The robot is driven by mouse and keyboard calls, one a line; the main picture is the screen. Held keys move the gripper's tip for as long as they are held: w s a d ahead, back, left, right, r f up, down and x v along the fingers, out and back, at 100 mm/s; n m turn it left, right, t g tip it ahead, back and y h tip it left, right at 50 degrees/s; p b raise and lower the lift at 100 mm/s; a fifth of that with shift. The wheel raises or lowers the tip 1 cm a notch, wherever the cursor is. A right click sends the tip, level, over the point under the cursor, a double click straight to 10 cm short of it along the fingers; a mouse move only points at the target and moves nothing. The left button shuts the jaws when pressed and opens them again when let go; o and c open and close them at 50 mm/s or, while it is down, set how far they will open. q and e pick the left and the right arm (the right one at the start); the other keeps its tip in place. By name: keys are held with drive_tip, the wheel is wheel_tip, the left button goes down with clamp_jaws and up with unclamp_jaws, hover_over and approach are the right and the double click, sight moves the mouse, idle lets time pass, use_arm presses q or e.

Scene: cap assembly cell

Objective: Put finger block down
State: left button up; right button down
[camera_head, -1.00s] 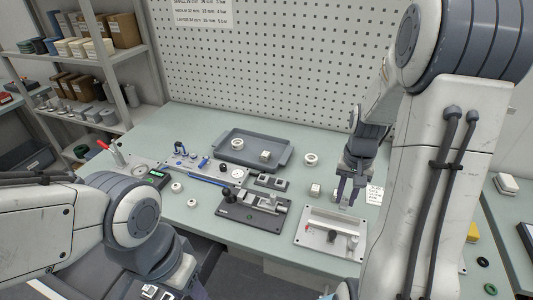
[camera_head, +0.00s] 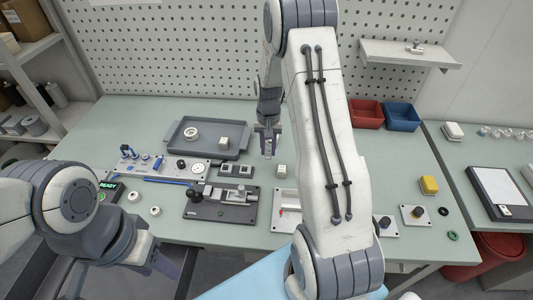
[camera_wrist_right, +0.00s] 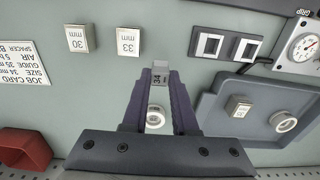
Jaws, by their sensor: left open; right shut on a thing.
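My right gripper (camera_wrist_right: 160,82) is shut on a small block marked 34 (camera_wrist_right: 159,76), held between its fingertips. In the head view the right gripper (camera_head: 267,150) is over the table, to the right of the grey tray. Below it, a white ring (camera_wrist_right: 155,118) shows between the fingers in the right wrist view. Blocks marked 33 (camera_wrist_right: 128,41) and 30 (camera_wrist_right: 79,38) stand on the table nearby; one block (camera_head: 281,170) shows in the head view. My left gripper (camera_head: 168,262) is open at the table's front edge, partly cut off from clear view.
The grey tray (camera_head: 172,137) holds a ring and a block. A dark holder with two square seats (camera_wrist_right: 225,45) lies near it. A black fixture (camera_head: 200,208) stands in front. A job card (camera_wrist_right: 22,62) and red bin (camera_wrist_right: 25,150) lie to the side.

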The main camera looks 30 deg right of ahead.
sight(268, 157)
drive_tip(key=shift+w+f, duration=0.2)
wheel_tip(268, 157, down, 3)
drive_tip(key=shift+f+p, duration=0.1)
drive_tip(key=shift+p, duration=0.5)
drive_tip(key=shift+f, duration=0.3)
drive_tip(key=shift+f, duration=0.2)
drive_tip(key=c, duration=0.7)
unclamp_jaws()
